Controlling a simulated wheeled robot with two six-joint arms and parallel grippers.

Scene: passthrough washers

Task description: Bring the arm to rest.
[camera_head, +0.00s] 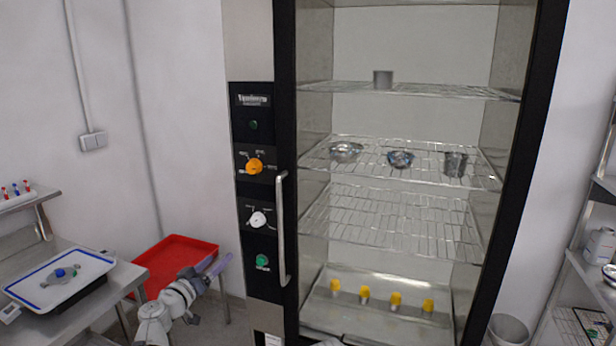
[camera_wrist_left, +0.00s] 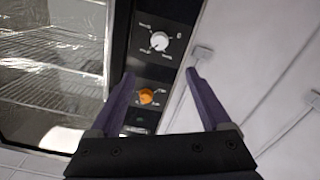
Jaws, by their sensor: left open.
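My left gripper (camera_head: 215,266) is in the lower left of the head view, in front of the red tray and left of the cabinet's control panel. Its two purple fingers are apart and nothing is between them. In the left wrist view the open fingers (camera_wrist_left: 160,78) point at the control panel (camera_wrist_left: 155,60), with a white knob and an orange knob behind them. The fingers appear apart from the panel. My right gripper is not in view.
The tall cabinet (camera_head: 283,150) has a vertical handle (camera_head: 282,228) and wire shelves holding metal cups and dishes. Several yellow-capped items stand at its bottom. A red tray (camera_head: 172,262) and a white tray (camera_head: 60,278) lie at left. A rack (camera_head: 590,270) stands at right.

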